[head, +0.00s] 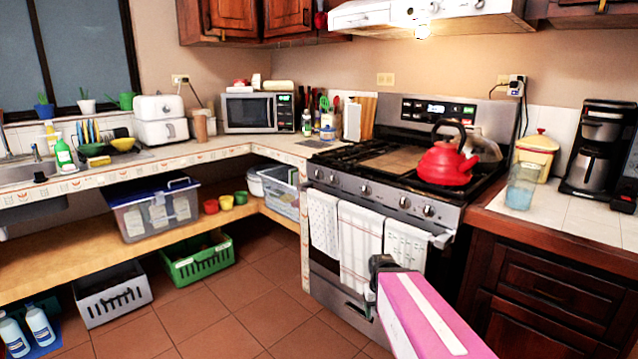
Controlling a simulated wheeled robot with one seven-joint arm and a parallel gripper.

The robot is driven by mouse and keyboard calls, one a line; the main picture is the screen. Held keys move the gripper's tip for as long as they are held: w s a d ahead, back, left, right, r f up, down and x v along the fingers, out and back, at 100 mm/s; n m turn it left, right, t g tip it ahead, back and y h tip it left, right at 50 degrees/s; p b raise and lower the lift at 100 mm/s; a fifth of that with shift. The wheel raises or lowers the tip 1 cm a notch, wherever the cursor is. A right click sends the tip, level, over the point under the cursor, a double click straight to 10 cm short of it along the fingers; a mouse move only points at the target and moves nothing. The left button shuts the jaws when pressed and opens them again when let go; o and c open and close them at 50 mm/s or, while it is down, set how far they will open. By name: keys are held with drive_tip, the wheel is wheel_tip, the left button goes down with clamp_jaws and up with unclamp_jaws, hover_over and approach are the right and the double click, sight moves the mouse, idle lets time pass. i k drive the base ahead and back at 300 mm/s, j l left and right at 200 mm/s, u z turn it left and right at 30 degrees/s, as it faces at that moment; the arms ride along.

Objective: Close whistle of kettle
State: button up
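A red kettle (443,165) with a dark arched handle sits on the right front part of the stove top. Its spout appears to point up and to the right; the whistle is too small to make out as open or shut. My gripper (372,290) is at the end of my pink and white arm, low in front of the oven. It is well below the kettle and apart from it. The gripper is small and dark here, and its fingers cannot be made out clearly.
A second, metallic pot or kettle (487,150) stands behind the red one. Towels (360,245) hang on the oven handle. A glass (521,186), a yellow canister (536,155) and a coffee maker (598,150) stand on the right counter. The tiled floor (245,310) at left is partly clear.

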sight(477, 150)
drive_tip(key=z, duration=0.65)
drive_tip(key=j+z, duration=0.4)
drive_tip(key=i+j+z, duration=0.1)
drive_tip(key=j+z, duration=0.75)
drive_tip(key=k+j, duration=0.1)
drive_tip(key=j, duration=0.2)
drive_tip(key=k+j, duration=0.15)
drive_tip(key=k+j+z, duration=0.1)
drive_tip(key=j, duration=0.3)
